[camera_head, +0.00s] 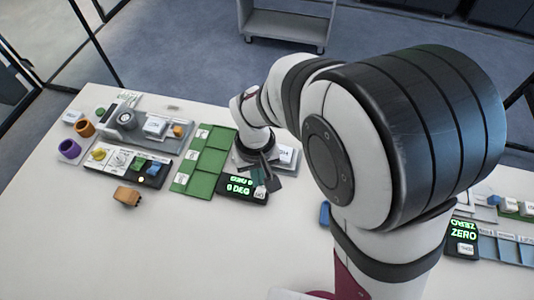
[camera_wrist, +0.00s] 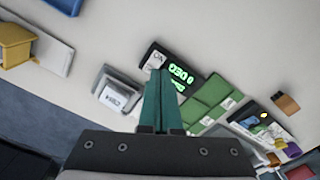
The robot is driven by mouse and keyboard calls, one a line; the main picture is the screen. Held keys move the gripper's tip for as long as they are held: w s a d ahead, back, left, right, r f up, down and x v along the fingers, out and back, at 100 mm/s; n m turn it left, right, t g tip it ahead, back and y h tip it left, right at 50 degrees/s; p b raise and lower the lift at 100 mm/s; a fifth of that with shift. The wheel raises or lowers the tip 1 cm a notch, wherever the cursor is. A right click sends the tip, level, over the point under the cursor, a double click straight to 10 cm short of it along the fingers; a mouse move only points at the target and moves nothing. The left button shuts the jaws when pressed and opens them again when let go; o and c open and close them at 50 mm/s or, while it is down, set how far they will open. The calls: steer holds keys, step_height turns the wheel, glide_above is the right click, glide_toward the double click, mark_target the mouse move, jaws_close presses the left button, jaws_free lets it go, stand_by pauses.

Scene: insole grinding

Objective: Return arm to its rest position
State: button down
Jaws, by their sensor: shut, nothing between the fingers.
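My gripper (camera_head: 266,178) is at the end of my arm, above the table near the black display. In the wrist view my gripper (camera_wrist: 160,80) shows its two green fingers pressed together with nothing between them. The black display (camera_head: 238,189) has green digits reading "0 DEG"; it also shows in the wrist view (camera_wrist: 170,72), just past the fingertips. I cannot tell the exact height of the fingertips above the table. My arm hides part of the table's middle and right.
A green panel (camera_head: 203,160) lies left of the display. A white labelled block (camera_head: 286,157) is behind the gripper. A "ZERO" display (camera_head: 463,234) is at right. The front-left table is clear.

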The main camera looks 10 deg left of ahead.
steer(key=s+d+r+m, duration=0.4)
steer(key=d+r+m, duration=0.3)
steer(key=d, duration=0.4)
steer(key=s+d+r+m+y, duration=0.1)
steer(key=s+d+r+m, duration=0.3)
steer(key=s, duration=0.5)
steer(key=shift+s+d+m+y, duration=0.3)
steer(key=shift+s+d+y, duration=0.1)
steer(key=shift+d, duration=0.3)
